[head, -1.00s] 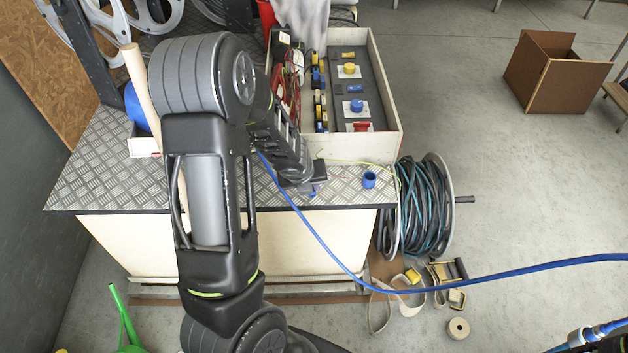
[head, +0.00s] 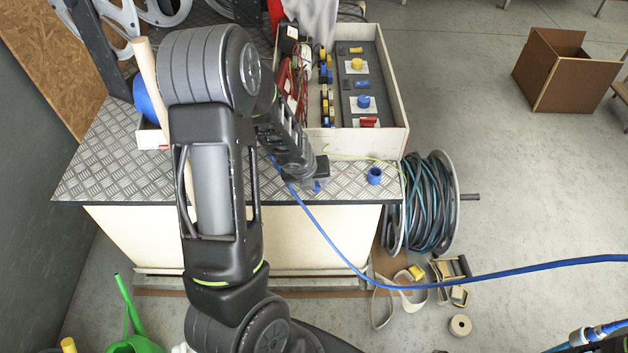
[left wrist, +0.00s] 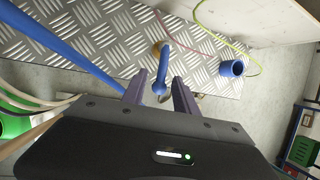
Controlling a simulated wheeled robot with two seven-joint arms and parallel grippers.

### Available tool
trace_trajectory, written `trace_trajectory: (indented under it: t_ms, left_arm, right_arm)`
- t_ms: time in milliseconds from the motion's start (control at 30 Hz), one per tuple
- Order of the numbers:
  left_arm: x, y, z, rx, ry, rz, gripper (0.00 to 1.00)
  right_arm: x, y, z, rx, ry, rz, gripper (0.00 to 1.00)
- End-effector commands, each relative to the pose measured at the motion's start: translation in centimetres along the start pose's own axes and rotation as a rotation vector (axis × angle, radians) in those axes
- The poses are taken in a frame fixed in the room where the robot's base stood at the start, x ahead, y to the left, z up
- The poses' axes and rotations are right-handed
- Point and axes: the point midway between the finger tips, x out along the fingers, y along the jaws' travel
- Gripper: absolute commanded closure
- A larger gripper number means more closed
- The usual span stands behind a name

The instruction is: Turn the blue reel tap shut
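The blue tap handle (left wrist: 162,70) shows as a lever in the left wrist view, on a small brass-coloured base near the chequer-plate top. My left gripper (left wrist: 159,95) is open, with one finger on each side of the lever's near end. I cannot tell whether either finger touches it. In the head view my left gripper (head: 319,176) is over the front edge of the bench and hides most of the tap. A dark part at the bottom right corner, by a blue hose coupling (head: 581,337), may be my right gripper, but it is mostly cut off.
A blue hose (head: 470,284) runs from the bench edge across to the right. A small blue cup-like piece (head: 374,176) sits right of my left gripper. A wooden pole (head: 150,85) stands left.

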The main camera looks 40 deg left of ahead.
Motion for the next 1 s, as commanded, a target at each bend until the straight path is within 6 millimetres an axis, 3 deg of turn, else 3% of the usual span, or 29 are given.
trace_trajectory:
  t_ms: [167, 600, 1000]
  left_arm:
    - [-0.8, -0.1, 0.2, -0.001, -0.002, -0.001, 0.65]
    - [-7.3, -0.1, 0.2, -0.001, 0.0, 0.0, 0.65]
    - [-7.8, 0.0, 0.0, 0.0, 0.0, 0.001, 0.65]
  right_arm:
    - [-0.5, -0.2, 0.0, 0.001, -0.001, 0.001, 0.64]
    - [-4.2, -1.3, 0.5, 0.01, -0.012, 0.014, 0.64]
    - [-4.3, -1.2, 0.6, 0.011, -0.014, 0.016, 0.64]
